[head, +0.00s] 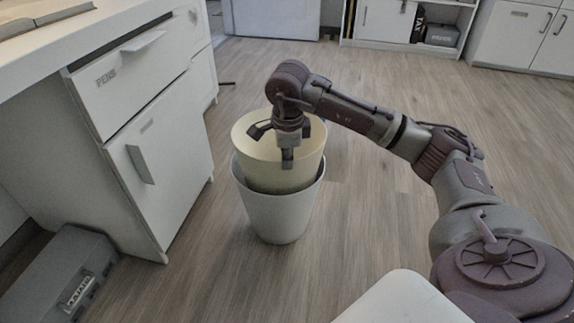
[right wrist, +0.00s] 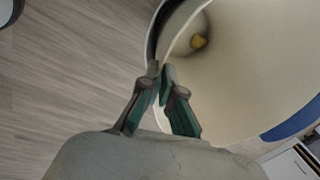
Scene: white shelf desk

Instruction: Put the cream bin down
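The cream bin (head: 262,178) stands upright with its lower part inside a white bin (head: 277,215) on the floor. Its top stands well above the white bin's rim. My right gripper (head: 287,160) reaches down from above at the cream bin's rim. In the right wrist view, the fingers (right wrist: 160,75) are close together with the rim of the cream bin (right wrist: 250,70) between them. How deep the cream bin's base sits is hidden by the white bin. My left gripper is out of view.
A white desk with drawers (head: 150,130) stands to the left of the bins. A grey box (head: 65,275) lies on the floor at the lower left. The floor to the right is clear.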

